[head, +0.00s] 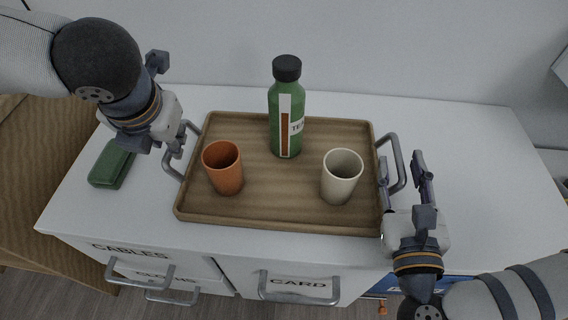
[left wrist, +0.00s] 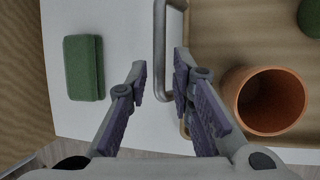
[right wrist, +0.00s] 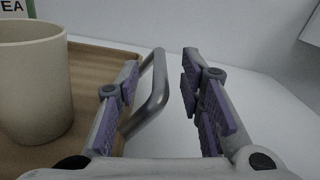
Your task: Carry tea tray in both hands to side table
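The wooden tea tray (head: 245,215) lies flat on the white desk, with a grey handle at each end. On it stand a green bottle (head: 286,110) with a black cap, an orange cup (head: 224,170) and a cream cup (head: 341,178), all upright. My left gripper (head: 178,142) is at the left handle (head: 172,165); the left wrist view shows its fingers apart, with the handle (left wrist: 160,45) in front of the gap. My right gripper (head: 401,165) is open at the right handle (head: 399,160); in the right wrist view the handle (right wrist: 158,85) runs between its parted fingers.
A dark green block (head: 111,165) lies on the desk left of the tray. A brown wooden surface (head: 35,195) is beyond the desk's left edge. Labelled drawers with handles (head: 300,290) are along the front. The desk right of the tray is clear, and a wall stands behind.

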